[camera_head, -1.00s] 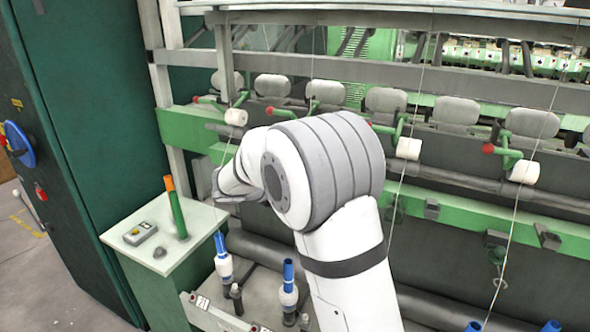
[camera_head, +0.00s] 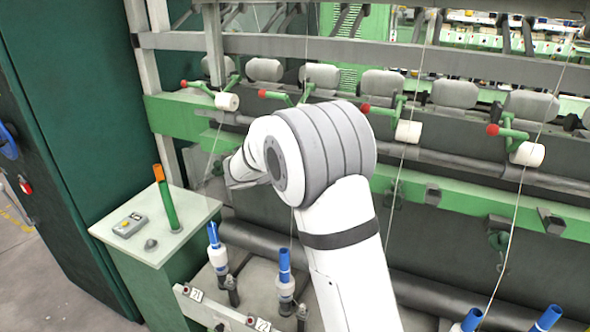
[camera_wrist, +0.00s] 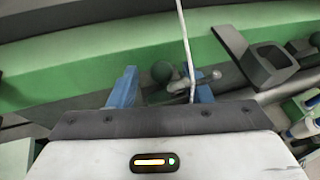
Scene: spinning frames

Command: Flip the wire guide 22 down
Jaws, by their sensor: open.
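In the wrist view, a small grey wire guide (camera_wrist: 182,87) with a thin side arm ending in a light knob sits below the green rail. A pale yarn runs down past the guide. My gripper (camera_wrist: 163,90) is open, with one blue finger left of the guide and the other near its right side; I cannot tell whether they touch it. In the head view, the gripper tips and this guide are hidden behind my arm. The label 22 (camera_head: 262,324) shows on the front lower rail.
A green rail (camera_wrist: 90,62) crosses close ahead, with a dark bracket (camera_wrist: 268,62) at right. In the head view, blue-topped spindles (camera_head: 285,270) stand below, a small table (camera_head: 190,230) with a control box is at left, and yarns hang down.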

